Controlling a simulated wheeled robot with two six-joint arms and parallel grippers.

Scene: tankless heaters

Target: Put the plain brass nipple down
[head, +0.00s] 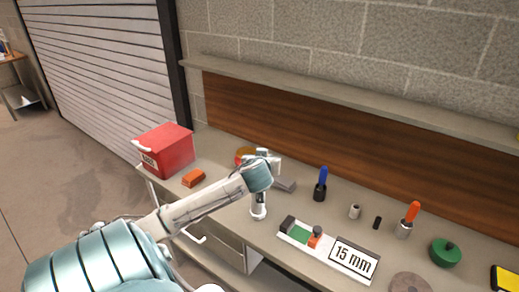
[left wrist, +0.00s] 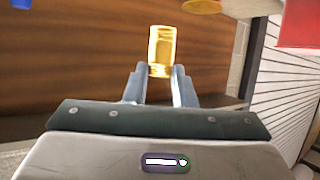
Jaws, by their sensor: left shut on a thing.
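The plain brass nipple (left wrist: 162,48) is a shiny gold-coloured cylinder in the left wrist view. My left gripper (left wrist: 160,78) is shut on its lower end, and the rest sticks out past the fingertips. In the head view my left gripper (head: 270,160) is above the back left part of the workbench. I cannot make out the nipple there. My right gripper is in neither view.
A white tray marked "15 mm" (head: 325,262) lies at the bench front. A red toolbox (head: 168,150) and orange block (head: 193,178) are left. A blue-handled tool (head: 320,185), small cylinder (head: 354,211), orange-handled tool (head: 405,225) and green round object (head: 445,252) stand right.

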